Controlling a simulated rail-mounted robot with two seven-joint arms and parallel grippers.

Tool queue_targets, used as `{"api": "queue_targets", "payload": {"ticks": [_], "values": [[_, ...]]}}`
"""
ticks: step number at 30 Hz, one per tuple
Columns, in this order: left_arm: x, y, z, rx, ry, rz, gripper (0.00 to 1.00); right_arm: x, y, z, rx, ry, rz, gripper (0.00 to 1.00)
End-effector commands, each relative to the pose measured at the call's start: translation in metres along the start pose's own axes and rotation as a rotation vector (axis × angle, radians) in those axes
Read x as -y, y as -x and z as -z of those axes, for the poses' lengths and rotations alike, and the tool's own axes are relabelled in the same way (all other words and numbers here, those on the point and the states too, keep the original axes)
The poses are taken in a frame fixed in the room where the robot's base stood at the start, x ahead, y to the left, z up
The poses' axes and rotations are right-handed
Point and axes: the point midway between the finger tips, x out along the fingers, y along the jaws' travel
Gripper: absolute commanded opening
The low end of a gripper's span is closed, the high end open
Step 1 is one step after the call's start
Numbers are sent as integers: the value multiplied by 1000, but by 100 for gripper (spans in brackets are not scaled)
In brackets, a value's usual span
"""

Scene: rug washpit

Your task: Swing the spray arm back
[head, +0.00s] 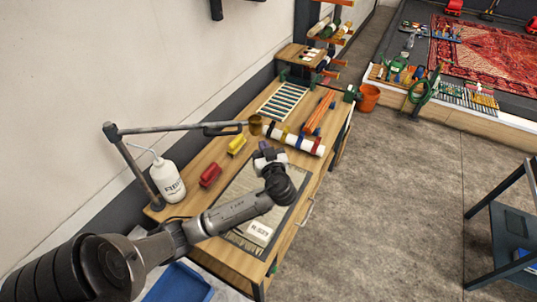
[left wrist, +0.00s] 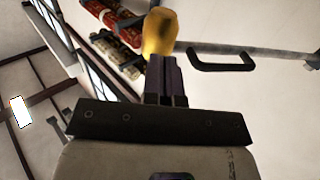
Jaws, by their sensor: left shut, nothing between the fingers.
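The spray arm (head: 180,128) is a grey bar on a post at the bench's left end. It reaches right over the bench, with a dark handle (head: 222,130) and a brass nozzle (head: 255,124) at its tip. My left gripper (head: 264,148) is shut and empty, just below the nozzle in the head view. In the left wrist view the closed fingers (left wrist: 166,75) point up toward the yellow nozzle (left wrist: 158,33), and the handle (left wrist: 222,62) and bar (left wrist: 285,53) run off to the right. I cannot tell whether the fingers touch the nozzle. My right gripper is not in view.
On the bench (head: 190,195) are a white bottle (head: 168,182), a red brush (head: 210,175), a yellow brush (head: 237,144), a white roll (head: 303,142) and a grey mat (head: 240,183). A blue bin (head: 180,285) stands at the near end.

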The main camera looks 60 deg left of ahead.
Motion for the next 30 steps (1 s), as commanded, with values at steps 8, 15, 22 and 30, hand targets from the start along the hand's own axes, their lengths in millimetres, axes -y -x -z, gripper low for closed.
{"api": "queue_targets", "payload": {"ticks": [8, 15, 22, 30], "values": [[0, -34, 2, -1, -2, 1, 0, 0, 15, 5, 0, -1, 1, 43], [0, -44, 0, 0, -1, 0, 0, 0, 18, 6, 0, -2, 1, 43], [0, -45, 0, 1, 0, 0, 0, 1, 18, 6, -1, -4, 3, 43], [-2, -51, -3, 0, 2, 14, 0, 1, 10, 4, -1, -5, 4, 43]]}}
